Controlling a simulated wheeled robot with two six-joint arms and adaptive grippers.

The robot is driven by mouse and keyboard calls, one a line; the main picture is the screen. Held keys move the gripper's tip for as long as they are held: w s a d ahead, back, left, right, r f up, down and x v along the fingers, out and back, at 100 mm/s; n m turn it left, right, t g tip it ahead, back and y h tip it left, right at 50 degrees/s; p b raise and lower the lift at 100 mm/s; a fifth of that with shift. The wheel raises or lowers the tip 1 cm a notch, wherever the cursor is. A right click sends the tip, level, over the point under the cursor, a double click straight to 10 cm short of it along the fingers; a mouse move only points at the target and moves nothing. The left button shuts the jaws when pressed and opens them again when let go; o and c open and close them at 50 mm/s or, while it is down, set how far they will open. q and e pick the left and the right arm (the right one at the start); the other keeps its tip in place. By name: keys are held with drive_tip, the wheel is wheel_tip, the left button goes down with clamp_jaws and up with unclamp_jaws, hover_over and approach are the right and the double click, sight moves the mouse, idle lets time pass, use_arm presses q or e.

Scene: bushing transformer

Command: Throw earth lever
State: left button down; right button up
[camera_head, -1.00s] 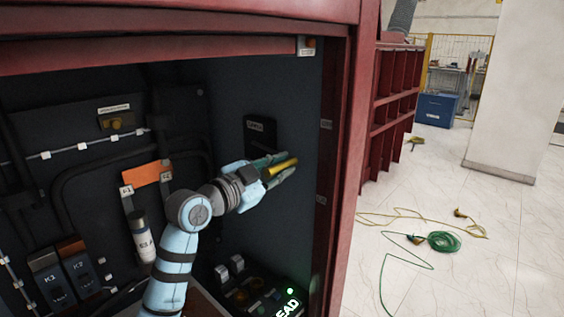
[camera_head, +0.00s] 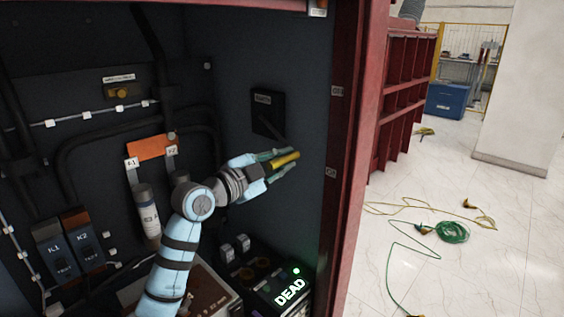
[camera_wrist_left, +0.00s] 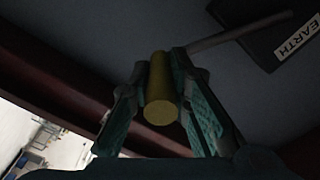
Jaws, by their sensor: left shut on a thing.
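The earth lever's yellow handle (camera_head: 285,160) sticks out from the cabinet's right inner wall. A dark plate (camera_head: 267,99) labelled EARTH is above it, and a thin dark rod runs from the plate down and right toward the handle. My left gripper (camera_head: 279,163) is shut on the handle. In the left wrist view, the yellow handle (camera_wrist_left: 162,95) sits between the two fingers (camera_wrist_left: 158,108), with the rod (camera_wrist_left: 240,32) leading to the EARTH plate (camera_wrist_left: 285,35) at upper right. My right gripper is not in view.
The red cabinet frame (camera_head: 342,150) stands close right of the handle. A box with a lit DEAD sign (camera_head: 290,292) sits below my arm. Switches K1 (camera_head: 53,248) and K2 (camera_head: 84,236) and a white cylinder (camera_head: 148,215) are at left. Green cable (camera_head: 453,232) lies on the floor outside.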

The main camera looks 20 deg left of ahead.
use_arm(q)
drive_tip(key=shift+f, duration=0.2)
drive_tip(key=c, duration=1.5)
unclamp_jaws()
drive_tip(key=shift+d, duration=0.1)
drive_tip(key=shift+r, duration=0.1)
drive_tip(key=shift+a, duration=0.2)
drive_tip(key=v, duration=1.2)
drive_tip(key=shift+d, duration=0.1)
